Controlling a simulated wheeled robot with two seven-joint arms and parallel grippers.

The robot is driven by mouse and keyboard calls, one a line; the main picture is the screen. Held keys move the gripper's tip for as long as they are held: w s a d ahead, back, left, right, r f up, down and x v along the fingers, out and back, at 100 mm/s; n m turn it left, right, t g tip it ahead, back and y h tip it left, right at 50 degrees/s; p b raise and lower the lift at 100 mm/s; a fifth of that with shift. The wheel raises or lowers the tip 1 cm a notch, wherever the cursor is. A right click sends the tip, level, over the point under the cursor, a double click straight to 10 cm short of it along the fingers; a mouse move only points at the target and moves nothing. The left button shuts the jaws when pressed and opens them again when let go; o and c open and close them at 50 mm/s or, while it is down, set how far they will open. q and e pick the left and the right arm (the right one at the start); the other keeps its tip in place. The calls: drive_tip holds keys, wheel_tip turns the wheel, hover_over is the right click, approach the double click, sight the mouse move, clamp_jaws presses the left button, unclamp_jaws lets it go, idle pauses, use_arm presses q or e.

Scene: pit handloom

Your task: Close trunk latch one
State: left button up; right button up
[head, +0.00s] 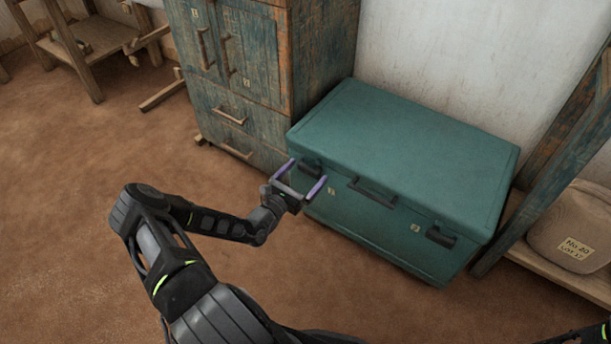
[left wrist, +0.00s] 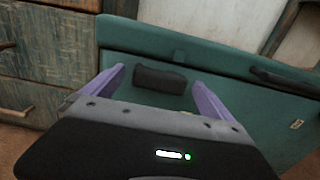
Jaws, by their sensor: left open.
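The green trunk (head: 405,150) stands against the wall with its lid down. Its dark left-hand latch (head: 311,169) is on the front near the left corner. I cannot tell for sure whether the latch is fastened. My left gripper (head: 306,174) is open and empty, with its purple fingers in front of the latch; contact is not clear. The right-hand latch (head: 441,237) is a similar dark block. My right gripper is not in view.
A dark carrying handle (head: 372,190) is on the trunk's front between the latches. A worn blue-brown cabinet (head: 240,60) stands close on the left. A wooden rack with a labelled sack (head: 575,225) is at the right. The earthen floor in front is clear.

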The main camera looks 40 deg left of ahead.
use_arm(q)
drive_tip(key=shift+w, duration=0.25)
drive_tip(key=c, duration=1.4)
